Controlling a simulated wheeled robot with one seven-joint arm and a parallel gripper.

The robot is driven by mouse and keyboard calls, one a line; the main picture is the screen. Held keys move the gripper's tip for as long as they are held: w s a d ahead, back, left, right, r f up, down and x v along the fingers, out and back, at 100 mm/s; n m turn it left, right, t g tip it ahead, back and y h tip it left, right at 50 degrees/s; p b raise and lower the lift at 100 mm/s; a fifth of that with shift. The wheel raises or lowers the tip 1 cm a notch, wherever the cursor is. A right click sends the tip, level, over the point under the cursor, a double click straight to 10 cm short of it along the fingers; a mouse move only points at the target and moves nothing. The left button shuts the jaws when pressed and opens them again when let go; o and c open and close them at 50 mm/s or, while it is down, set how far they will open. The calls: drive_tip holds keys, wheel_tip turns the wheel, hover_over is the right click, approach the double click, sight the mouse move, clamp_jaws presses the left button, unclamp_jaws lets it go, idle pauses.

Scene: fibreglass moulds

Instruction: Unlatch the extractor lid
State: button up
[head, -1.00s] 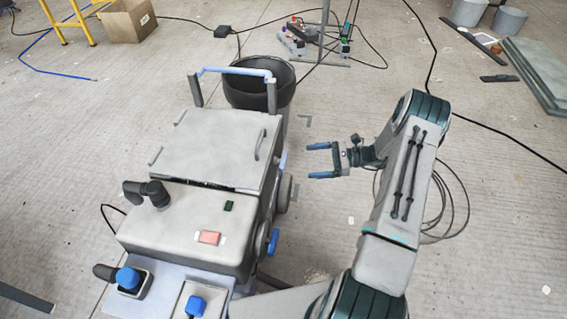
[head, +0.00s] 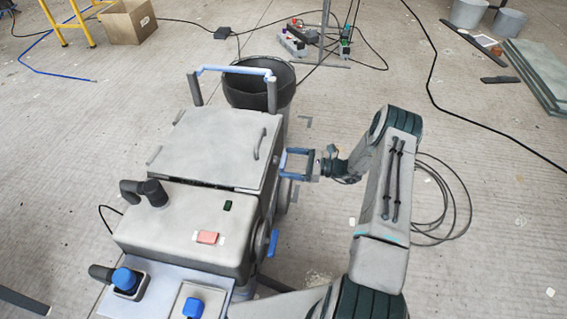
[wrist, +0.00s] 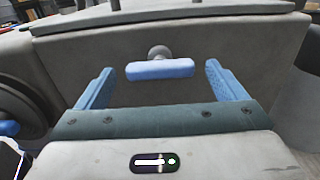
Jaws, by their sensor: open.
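The extractor (head: 180,225) is a grey machine at the left of the head view, with a flat grey lid (head: 210,145) lying closed on its top. In the wrist view a blue latch handle (wrist: 160,69) on a round grey pivot stands out from the machine's side wall (wrist: 220,50), below the lid edge (wrist: 160,22). The handle lies about level. My gripper (head: 288,162) is at the machine's right side; in the wrist view its blue fingers (wrist: 160,82) are open, one on each side of the handle, with a gap at both ends. The head view hides the handle behind the gripper.
A black bucket (head: 258,90) stands behind the machine, near its blue push bar (head: 233,71). A wheel (wrist: 25,120) with a blue knob is at the wrist view's left. Cables (head: 435,200) lie on the floor at right; floor between is clear.

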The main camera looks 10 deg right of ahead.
sight(280, 161)
drive_tip(key=shift+x, duration=1.4)
drive_tip(key=c, duration=1)
